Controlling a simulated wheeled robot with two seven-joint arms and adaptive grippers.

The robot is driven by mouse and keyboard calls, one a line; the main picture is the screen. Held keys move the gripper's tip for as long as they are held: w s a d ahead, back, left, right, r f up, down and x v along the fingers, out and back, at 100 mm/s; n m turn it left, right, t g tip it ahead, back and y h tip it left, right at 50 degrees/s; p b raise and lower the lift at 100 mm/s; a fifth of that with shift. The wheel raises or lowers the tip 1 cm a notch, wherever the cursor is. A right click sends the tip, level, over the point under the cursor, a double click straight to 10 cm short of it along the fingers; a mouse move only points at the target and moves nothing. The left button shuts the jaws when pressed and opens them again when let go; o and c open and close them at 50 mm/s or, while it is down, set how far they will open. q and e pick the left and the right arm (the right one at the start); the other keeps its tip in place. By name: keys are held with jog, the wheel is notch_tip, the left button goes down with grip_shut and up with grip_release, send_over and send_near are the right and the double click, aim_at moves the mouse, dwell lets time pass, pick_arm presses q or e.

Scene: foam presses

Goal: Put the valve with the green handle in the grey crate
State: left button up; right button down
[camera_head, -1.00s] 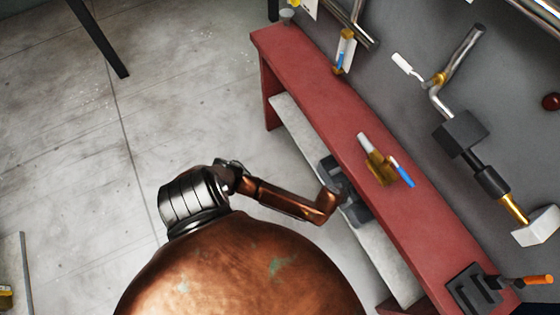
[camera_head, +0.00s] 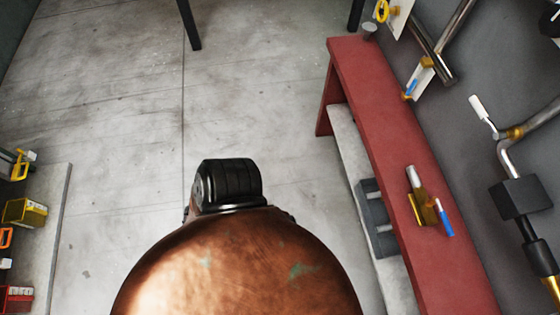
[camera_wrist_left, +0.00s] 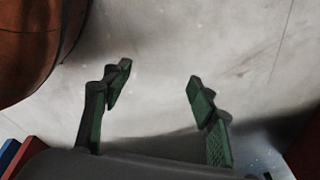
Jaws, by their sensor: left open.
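My left gripper (camera_wrist_left: 160,82) is open and empty in the left wrist view, its green-padded fingers apart above bare grey floor. It does not show in the head view. I see no valve with a green handle in either view. A grey crate-like object (camera_head: 374,218) sits on the low pale shelf under the red bench in the head view, partly hidden by the bench top. I cannot tell for sure that it is the grey crate. A brass valve with a blue handle (camera_head: 422,207) lies on the bench. My right gripper is not in view.
The red bench (camera_head: 375,120) runs along the grey wall at right, with pipes above it. The floor between is clear. Blue and red pieces (camera_wrist_left: 22,152) show in the wrist view.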

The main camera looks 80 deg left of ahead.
pick_arm(q)
jog(key=s+a+f+n+g, duration=0.1)
jog(key=s+f+n, duration=0.1)
jog(key=s, duration=0.6)
jog(key=s+f+n+g, duration=0.1)
jog(key=s+f+n, duration=0.2)
jog(key=s, duration=0.6)
jog(key=shift+s+a+g, duration=0.25)
jog(key=shift+a+g, duration=0.15)
jog(key=shift+f, duration=0.1)
jog(key=s+a+r+p, duration=0.1)
jog(key=s+r+p, duration=0.4)
jog(key=p, duration=0.9)
notch_tip(320, 180, up, 3)
jog(key=shift+f+m+t, duration=0.1)
jog(key=shift+m+t, duration=0.2)
jog(key=shift+t, duration=0.1)
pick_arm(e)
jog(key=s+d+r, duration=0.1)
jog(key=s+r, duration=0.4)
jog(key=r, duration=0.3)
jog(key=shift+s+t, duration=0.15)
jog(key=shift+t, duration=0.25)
pick_arm(q)
jog(key=shift+s, duration=0.1)
